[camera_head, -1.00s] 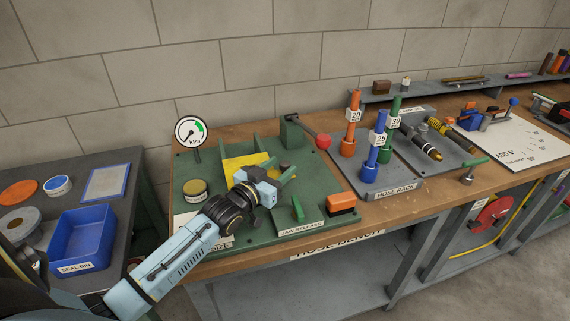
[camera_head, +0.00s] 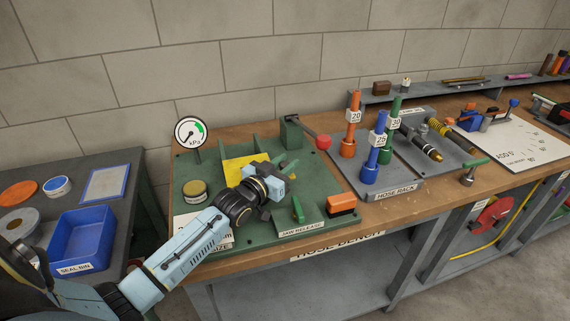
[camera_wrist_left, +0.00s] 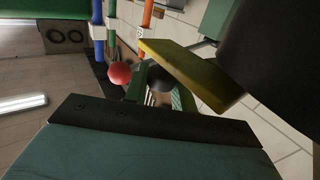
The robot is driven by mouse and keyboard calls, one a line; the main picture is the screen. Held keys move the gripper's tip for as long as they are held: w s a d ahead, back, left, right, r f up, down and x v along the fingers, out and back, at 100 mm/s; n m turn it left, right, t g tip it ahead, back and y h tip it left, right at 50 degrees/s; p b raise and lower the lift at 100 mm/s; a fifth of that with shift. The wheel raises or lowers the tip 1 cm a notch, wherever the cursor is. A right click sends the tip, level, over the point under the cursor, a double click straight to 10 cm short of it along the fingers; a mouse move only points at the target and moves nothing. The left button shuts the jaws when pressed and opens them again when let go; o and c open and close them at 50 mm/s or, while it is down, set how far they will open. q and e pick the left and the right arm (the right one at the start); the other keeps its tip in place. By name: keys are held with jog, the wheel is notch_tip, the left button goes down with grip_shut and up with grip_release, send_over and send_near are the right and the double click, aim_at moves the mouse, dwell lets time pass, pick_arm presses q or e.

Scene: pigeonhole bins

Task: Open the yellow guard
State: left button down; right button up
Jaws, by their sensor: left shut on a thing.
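The yellow guard (camera_head: 238,170) is on the green bench fixture (camera_head: 318,216), partly hidden behind my left arm. In the left wrist view, a yellow plate of the guard (camera_wrist_left: 190,72) reaches in between the dark finger parts. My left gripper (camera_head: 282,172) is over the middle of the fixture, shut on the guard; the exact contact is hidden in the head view. My right gripper is not in view.
A red-knobbed lever (camera_head: 323,142) stands behind and right of the gripper. A green jaw-release handle (camera_head: 298,209) and an orange block (camera_head: 342,204) are in front. A pressure gauge (camera_head: 190,131) stands at the back left. The hose rack (camera_head: 391,190) is to the right.

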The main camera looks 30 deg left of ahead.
pick_arm(q)
jog(key=shift+w+a+b, duration=0.65)
jog(key=shift+w+a, duration=0.65)
jog(key=shift+a, duration=0.2)
jog(key=c, duration=1.2)
grip_release()
jog(key=shift+o, duration=0.2)
jog(key=shift+s+d, duration=0.1)
jog(key=shift+s+a+p, duration=0.15)
jog(key=shift+s+p, duration=0.05)
jog(key=shift+s, duration=1.7)
jog(key=shift+s+a+p, duration=0.15)
jog(key=shift+s+p, duration=0.05)
jog(key=shift+s, duration=1.65)
